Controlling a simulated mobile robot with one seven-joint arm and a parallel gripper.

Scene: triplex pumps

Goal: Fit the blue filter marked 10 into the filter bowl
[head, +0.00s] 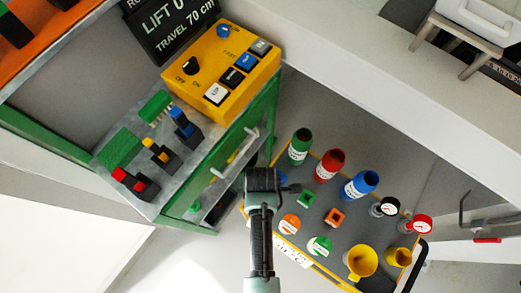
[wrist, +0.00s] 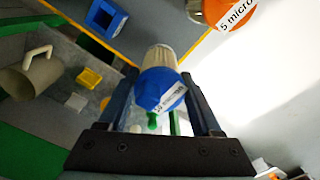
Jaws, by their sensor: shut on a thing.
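A blue-capped filter (wrist: 160,90) with a pale ribbed body and a white label is between the two fingers of my gripper (wrist: 160,98) in the wrist view. The gripper is shut on it. The label's number is too small and tilted to read surely. In the head view my gripper (head: 262,180) is between the green-framed bench and the yellow-edged cart; the filter is hidden there. I cannot surely pick out the filter bowl. A beige cylinder with a handle (wrist: 22,82) lies at the left in the wrist view, apart from the filter.
The cart (head: 335,225) holds red, green and blue bottles, orange and green filters, a yellow funnel and gauges. An orange filter (wrist: 228,10) marked 5 micron shows in the wrist view. A yellow control box (head: 222,65) stands on the bench (head: 180,190). Pale floor is clear at lower left.

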